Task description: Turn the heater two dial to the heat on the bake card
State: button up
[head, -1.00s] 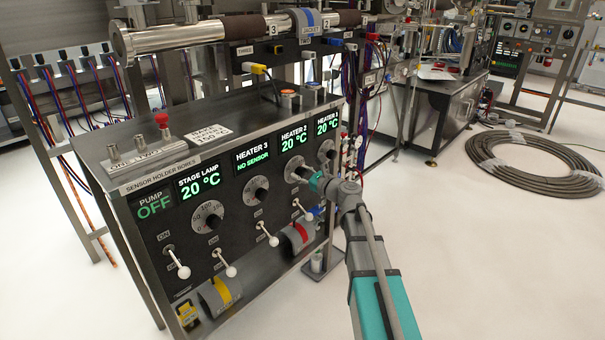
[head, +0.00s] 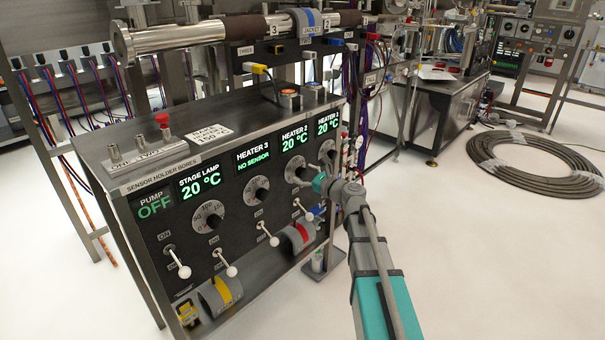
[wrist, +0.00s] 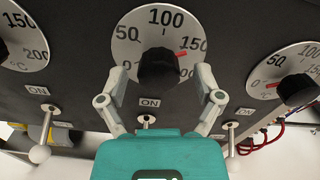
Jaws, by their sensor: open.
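The heater two dial (wrist: 128,42) is in the middle of the wrist view, a pale scale with a black knob (wrist: 158,68). Its red pointer is at or close to the 150 mark. My gripper (wrist: 161,82) is open, its fingertips on either side of the knob; I cannot tell whether they touch it. In the head view my gripper (head: 321,184) is just right of the dial (head: 299,172). The heater two display (head: 294,138) reads 20 °C. A white card (head: 211,134) on the panel top shows 150; its other lettering is too small to read surely.
The heater three dial (head: 256,189) is to the left and the heater one dial (wrist: 285,70) to the right. White-tipped toggle switches (wrist: 146,121) stand below the dials. Open floor lies right of the panel, with a coiled hose (head: 535,165) farther back.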

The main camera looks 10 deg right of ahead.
jog(key=v, duration=1.1)
jog(key=s+a+f+n+g+h, duration=0.2)
jog(key=s+a+f+n+g, duration=0.4)
jog(key=n, duration=0.3)
jog(key=s+a+f+n+g+h, duration=0.2)
jog(key=s+a+f+n+g, duration=0.3)
jog(key=f+n, duration=0.4)
jog(key=s+d+f+n+g+h, duration=0.3)
jog(key=s+d+n+g+h, duration=0.1)
jog(key=s+n+h, duration=0.35)
notch_tip(320, 180, up, 38)
jog(key=p, duration=3.8)
jog(key=shift+s+n+y+p, duration=0.3)
jog(key=shift+s+n+y, duration=0.05)
jog(key=shift+s+y, duration=0.1)
jog(key=shift+d, duration=0.1)
